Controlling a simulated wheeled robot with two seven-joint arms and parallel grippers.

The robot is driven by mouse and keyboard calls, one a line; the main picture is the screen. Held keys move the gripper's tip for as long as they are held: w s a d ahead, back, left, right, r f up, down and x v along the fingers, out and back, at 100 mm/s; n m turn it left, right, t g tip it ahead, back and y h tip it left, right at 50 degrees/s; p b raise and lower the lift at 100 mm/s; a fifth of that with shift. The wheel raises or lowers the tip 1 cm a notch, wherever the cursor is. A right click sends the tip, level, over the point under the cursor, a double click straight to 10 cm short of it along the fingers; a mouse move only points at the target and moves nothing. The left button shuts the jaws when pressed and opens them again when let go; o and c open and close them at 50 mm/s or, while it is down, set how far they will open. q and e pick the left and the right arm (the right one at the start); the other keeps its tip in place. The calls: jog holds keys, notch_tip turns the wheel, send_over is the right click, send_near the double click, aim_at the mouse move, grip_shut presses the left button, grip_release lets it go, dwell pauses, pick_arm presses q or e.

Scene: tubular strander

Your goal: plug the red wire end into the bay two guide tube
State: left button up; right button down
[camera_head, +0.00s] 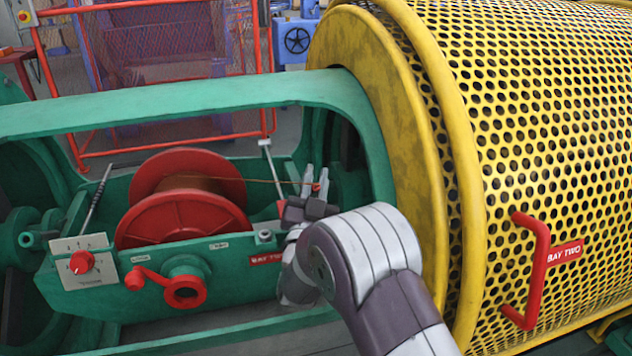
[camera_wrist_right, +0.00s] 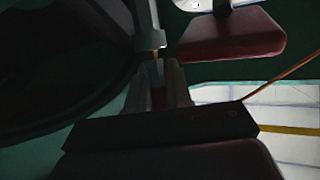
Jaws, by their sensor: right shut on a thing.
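My right gripper (camera_head: 315,178) reaches into the open bay two cradle, right of the spool. It is shut on the red wire end (camera_head: 316,187); red also shows between the fingers in the wrist view (camera_wrist_right: 158,98). A thin copper-coloured wire (camera_head: 270,181) runs from the red spool (camera_head: 185,200) to it. In the wrist view a pale tube with a flared collar (camera_wrist_right: 150,38), apparently the guide tube, stands just beyond the fingertips, nearly in line with them. A small brassy tip shows between collar and fingertips; I cannot tell whether it is inside. My left gripper is not in view.
The green cradle frame (camera_head: 200,115) surrounds the bay. The yellow perforated drum (camera_head: 540,130) with a red handle (camera_head: 535,270) stands close right of my arm. A red knob (camera_head: 82,262) and red crank (camera_head: 180,290) are at the front. A dark red block (camera_wrist_right: 230,38) sits near the tube.

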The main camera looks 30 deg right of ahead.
jog(key=shift+w+d+f+b, duration=0.1)
jog(key=shift+w+f+b, duration=0.2)
jog(key=c, duration=1)
grip_release()
jog(key=shift+o, duration=0.2)
